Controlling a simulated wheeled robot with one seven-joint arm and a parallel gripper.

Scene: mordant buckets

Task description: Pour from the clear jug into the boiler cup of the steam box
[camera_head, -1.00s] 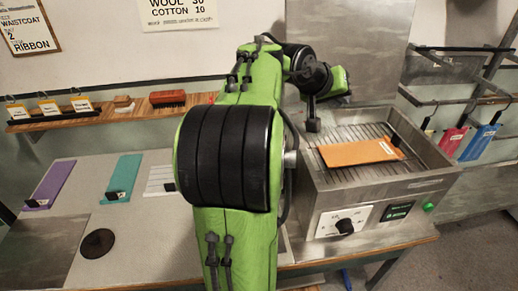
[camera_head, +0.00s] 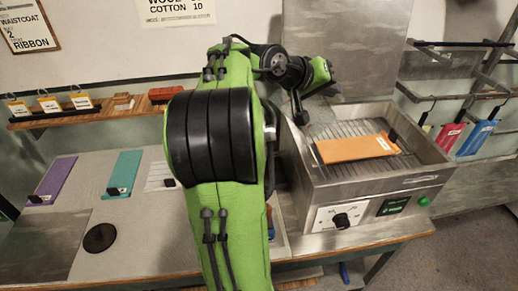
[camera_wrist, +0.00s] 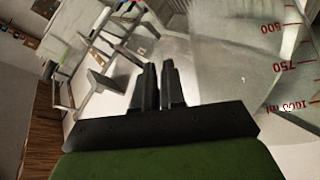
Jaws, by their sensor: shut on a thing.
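The clear jug (camera_wrist: 235,60) fills the upper right of the wrist view, seen close and tilted, with red marks for 500, 750 and 1000 ml. My gripper (camera_wrist: 158,80) shows there as two dark fingers close together, shut on the jug, though the grip point is unclear. The steam box (camera_head: 300,205) is a steel box with a wire rack, a dial and a green light. I cannot make out its boiler cup; the arm covers the area left of the box.
An orange cloth (camera_head: 352,148) with a black clip lies on the rack. Purple (camera_head: 52,180) and teal (camera_head: 125,174) strips and a dark disc (camera_head: 99,238) lie on the bench at left. Rails with red and blue pieces (camera_head: 476,137) stand at right.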

